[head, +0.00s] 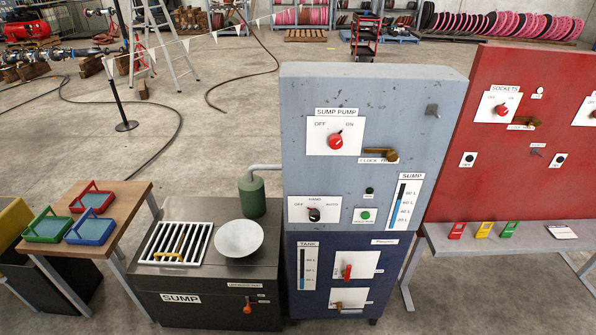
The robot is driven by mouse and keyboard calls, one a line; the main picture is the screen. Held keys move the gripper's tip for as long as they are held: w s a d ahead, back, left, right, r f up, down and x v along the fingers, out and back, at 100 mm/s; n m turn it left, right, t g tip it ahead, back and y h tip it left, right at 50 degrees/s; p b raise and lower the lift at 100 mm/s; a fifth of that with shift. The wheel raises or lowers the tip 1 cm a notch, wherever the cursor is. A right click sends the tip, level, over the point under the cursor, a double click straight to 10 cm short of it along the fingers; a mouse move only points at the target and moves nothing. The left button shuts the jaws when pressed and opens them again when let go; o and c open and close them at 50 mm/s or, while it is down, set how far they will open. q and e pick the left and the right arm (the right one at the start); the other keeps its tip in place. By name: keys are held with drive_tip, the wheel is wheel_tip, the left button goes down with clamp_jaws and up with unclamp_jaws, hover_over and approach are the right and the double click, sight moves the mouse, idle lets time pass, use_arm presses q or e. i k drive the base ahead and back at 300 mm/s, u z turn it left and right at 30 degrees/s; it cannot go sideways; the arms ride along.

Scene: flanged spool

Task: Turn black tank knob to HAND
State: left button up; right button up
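The black knob (314,214) sits on a white plate (298,203) low on the grey panel, left of centre. The plate reads OFF at left, HAND at top and AUTO at right. The knob is small here, and I cannot tell for sure which word its pointer faces. A dark blue section labelled TANK (308,243) lies just below, with a level gauge (307,268) and a red handle (347,271). Neither of my grippers is in view, and nothing covers the knob.
The grey panel (375,85) also carries a red SUMP PUMP knob (335,141), a brass lever (391,156) and a green button (366,215). Left of the plate are a green cylinder (252,196) with a pipe, a white bowl (239,238) and the SUMP box (205,308).

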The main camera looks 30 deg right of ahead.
sight(314, 214)
drive_tip(key=z, duration=1.3)
